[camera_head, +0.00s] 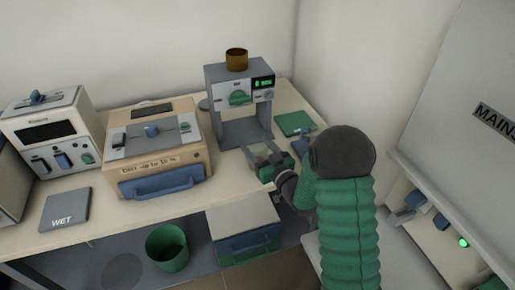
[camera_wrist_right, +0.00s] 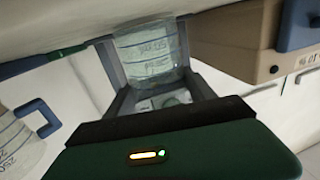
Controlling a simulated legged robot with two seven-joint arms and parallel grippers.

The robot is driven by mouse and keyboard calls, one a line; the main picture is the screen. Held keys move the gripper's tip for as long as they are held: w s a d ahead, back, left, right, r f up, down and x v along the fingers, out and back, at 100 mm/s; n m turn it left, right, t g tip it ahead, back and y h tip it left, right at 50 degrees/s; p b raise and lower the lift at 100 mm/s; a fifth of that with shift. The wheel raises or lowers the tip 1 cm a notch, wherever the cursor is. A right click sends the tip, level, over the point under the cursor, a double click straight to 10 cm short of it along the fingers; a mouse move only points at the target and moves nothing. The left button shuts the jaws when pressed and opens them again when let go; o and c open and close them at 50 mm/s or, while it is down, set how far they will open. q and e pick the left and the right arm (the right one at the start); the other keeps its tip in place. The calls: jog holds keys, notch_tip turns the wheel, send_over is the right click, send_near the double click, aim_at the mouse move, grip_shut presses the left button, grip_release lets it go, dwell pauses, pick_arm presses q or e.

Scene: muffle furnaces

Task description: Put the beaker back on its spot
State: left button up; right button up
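A clear graduated beaker (camera_wrist_right: 150,55) sits between the two fingers of my right gripper (camera_wrist_right: 150,65), with a finger against each side. In the head view my right gripper (camera_head: 265,165) is at the front of the bench, just before the grey machine, and the beaker (camera_head: 262,150) shows there only small and partly hidden. My left gripper is in neither view. I cannot tell which marked place is the beaker's spot.
A grey machine (camera_head: 240,95) stands behind the gripper; a green pad (camera_head: 293,123) lies to its right. A beige box (camera_head: 155,150), a white device (camera_head: 50,130) and a WET pad (camera_head: 65,210) are to the left. A second graduated vessel (camera_wrist_right: 20,145) has a blue handle.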

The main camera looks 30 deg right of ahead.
jog(key=o, duration=0.3)
jog(key=shift+o, duration=0.2)
jog(key=s, duration=0.8)
jog(key=shift+s+a+r, duration=0.1)
jog(key=shift+s, duration=0.15)
jog(key=s+p, duration=0.3)
jog(key=shift+s+a+p, duration=0.1)
jog(key=shift+s+p, duration=0.2)
jog(key=shift+p, duration=0.05)
